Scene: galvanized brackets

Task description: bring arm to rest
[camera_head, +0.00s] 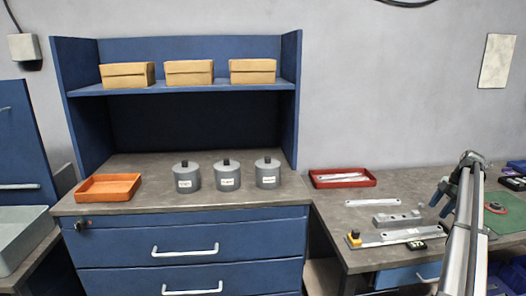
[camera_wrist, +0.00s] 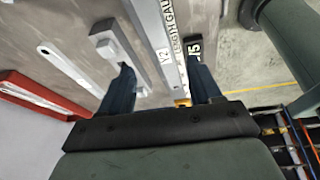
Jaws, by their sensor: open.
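My arm (camera_head: 464,235) reaches up at the right of the head view, over the right-hand bench. My gripper (camera_head: 441,197) is above that bench, pointing down to the left. In the wrist view my gripper (camera_wrist: 162,88) is open, with two dark blue fingers spread apart. Nothing is held between them. A long metal bar (camera_wrist: 160,40) with a printed label passes behind the gap between the fingers, on the bench below. It also shows in the head view (camera_head: 398,236), with a yellow-and-black piece (camera_head: 354,239) at its left end.
A grey stepped block (camera_head: 398,219) and a flat bar (camera_head: 371,202) lie on the right bench (camera_head: 335,215). A red tray (camera_head: 342,184) holds pale strips. The left bench has an orange tray (camera_head: 108,188) and three grey canisters (camera_head: 227,177). Boxes (camera_head: 189,72) stand on the shelf.

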